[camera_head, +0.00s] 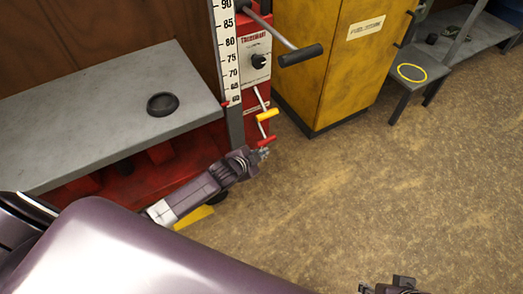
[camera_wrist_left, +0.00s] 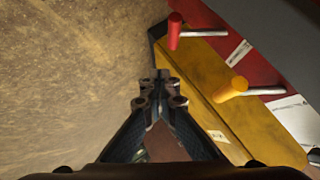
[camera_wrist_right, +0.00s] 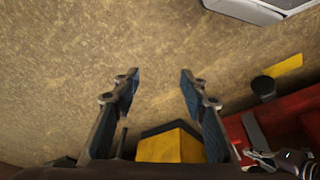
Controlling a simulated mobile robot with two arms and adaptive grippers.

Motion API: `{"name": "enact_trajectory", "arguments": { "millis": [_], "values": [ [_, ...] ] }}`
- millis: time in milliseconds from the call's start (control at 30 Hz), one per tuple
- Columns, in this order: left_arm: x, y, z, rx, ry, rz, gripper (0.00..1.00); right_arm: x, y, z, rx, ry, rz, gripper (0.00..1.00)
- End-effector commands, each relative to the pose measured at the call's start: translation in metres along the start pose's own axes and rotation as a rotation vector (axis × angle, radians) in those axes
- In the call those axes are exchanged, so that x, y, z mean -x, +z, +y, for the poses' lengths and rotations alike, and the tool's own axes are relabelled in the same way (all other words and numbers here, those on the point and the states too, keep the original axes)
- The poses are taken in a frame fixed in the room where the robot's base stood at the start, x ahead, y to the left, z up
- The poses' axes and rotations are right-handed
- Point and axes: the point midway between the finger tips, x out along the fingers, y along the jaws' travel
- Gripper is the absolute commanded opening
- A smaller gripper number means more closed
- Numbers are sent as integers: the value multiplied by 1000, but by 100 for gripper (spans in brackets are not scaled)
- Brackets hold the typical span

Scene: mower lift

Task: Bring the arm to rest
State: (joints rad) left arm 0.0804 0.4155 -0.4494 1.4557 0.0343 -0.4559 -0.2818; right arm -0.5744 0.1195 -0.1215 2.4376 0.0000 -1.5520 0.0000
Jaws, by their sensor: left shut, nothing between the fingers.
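The red lift post (camera_head: 255,60) with its number scale, dial and crank handle (camera_head: 300,55) stands at top centre in the head view. A yellow-tipped lever (camera_head: 267,115) and a red-tipped lever (camera_head: 266,140) stick out low on it. They also show in the left wrist view, yellow (camera_wrist_left: 232,90) and red (camera_wrist_left: 176,30). My left gripper (camera_head: 263,152) is just below the red lever in the head view. In the left wrist view its fingertips (camera_wrist_left: 163,88) are together and apart from both levers. My right gripper (camera_wrist_right: 158,88) is open and empty above the floor; only its edge (camera_head: 402,284) shows in the head view.
A grey platform (camera_head: 90,100) with a black disc (camera_head: 162,104) lies at left. A yellow cabinet (camera_head: 340,60) stands right of the post. A low grey bench (camera_head: 422,74) bears a yellow ring (camera_head: 412,73). The floor at right is clear.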

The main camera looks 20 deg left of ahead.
Motion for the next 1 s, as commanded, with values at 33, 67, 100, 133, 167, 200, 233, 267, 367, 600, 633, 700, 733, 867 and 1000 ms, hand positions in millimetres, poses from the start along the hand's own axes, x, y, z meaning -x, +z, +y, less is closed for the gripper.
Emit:
{"name": "enact_trajectory", "arguments": {
  "millis": [33, 67, 100, 133, 167, 200, 233, 267, 367, 600, 633, 700, 733, 867, 1000],
  "values": [
    [6, 0, 0, 1, 0, 0, 0, -3, 0, 0, 0, -1, -4, 40],
    [8, 0, 0, 1, 0, 0, 0, -5, -1, 0, 0, -1, -3, 40],
    [10, 0, 1, 2, 1, -1, 0, -7, -1, 0, 0, -1, -3, 40],
    [11, 0, 2, 2, 1, -1, 0, -9, -1, 0, 0, -1, -4, 40],
    [12, 0, 2, 2, 1, -1, 0, -10, -1, 0, 0, -1, -4, 40],
    [13, 0, 2, 2, 0, 0, 0, -11, -1, -1, 1, -1, -5, 40],
    [13, 0, 2, 2, 0, 0, 0, -12, -1, -1, 1, -1, -4, 40],
    [14, 0, 2, 1, 0, 0, 0, -12, -1, -1, 1, -1, -4, 40],
    [14, 0, 2, 1, 0, 0, 0, -12, -1, -1, 1, -1, -3, 40],
    [13, 0, 2, 1, 0, 0, 0, -12, -1, -1, 1, -1, -3, 40],
    [13, 0, 2, 1, 0, 0, 0, -12, -1, -1, 1, -1, -3, 40],
    [13, 0, 2, 1, 0, 0, 0, -12, -1, 0, 1, -1, -3, 40],
    [13, 0, 2, 1, 0, 0, 0, -12, -1, 0, 1, -1, -3, 40],
    [18, 0, 10, 21, 11, -12, 0, -12, -1, -1, 1, -2, -3, 40],
    [46, 0, 42, 125, 59, -77, 0, -12, -1, -1, 1, -2, -3, 40]
  ]
}}
